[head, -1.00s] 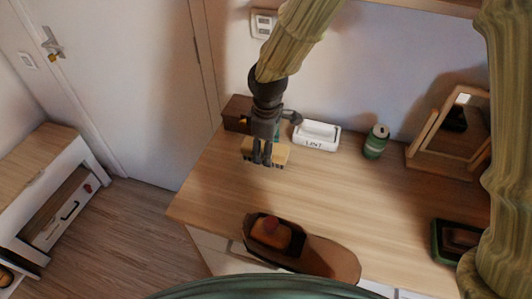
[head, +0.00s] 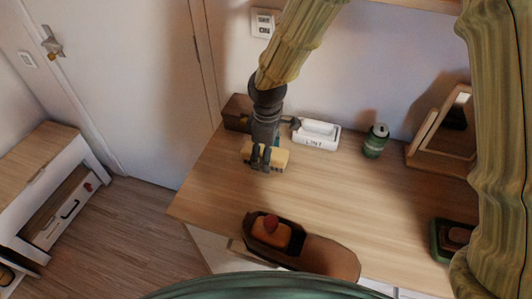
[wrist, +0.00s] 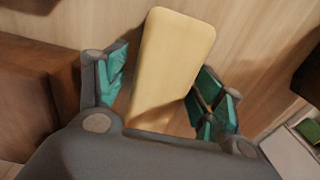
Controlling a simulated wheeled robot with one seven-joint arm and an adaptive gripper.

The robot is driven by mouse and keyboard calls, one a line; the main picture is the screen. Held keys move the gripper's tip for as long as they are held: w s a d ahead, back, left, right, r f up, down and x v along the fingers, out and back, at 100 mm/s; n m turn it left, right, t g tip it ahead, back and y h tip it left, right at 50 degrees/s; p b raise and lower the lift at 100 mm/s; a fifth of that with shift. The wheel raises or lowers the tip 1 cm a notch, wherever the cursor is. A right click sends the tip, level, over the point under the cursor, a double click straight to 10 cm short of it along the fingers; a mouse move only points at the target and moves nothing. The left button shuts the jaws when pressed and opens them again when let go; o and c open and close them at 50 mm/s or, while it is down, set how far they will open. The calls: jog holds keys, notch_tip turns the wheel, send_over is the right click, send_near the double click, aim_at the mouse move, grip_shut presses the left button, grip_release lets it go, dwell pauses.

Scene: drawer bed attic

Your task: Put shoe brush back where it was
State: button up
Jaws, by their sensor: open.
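A pale yellow block (head: 279,158), seemingly the shoe brush, is at the left part of the wooden dresser top (head: 335,190). Dark marks that may be bristles show along its lower edge in the head view. My gripper (head: 261,166) is right over it, fingers pointing down. In the wrist view the block's smooth face (wrist: 172,62) lies between the teal finger pads of my gripper (wrist: 165,86). The jaws are open, with gaps visible on both sides. The block's near end is hidden by the gripper body.
Behind stand a brown box (head: 237,110), a white LINT box (head: 316,136), a green can (head: 375,141) and a mirror (head: 447,130). A brown shoe-shaped holder (head: 332,259) with an orange item lies at the front edge. A green tray (head: 437,238) is at right.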

notch_tip(320, 180, up, 12)
jog(key=shift+r+b, duration=0.15)
jog(key=shift+b, duration=0.3)
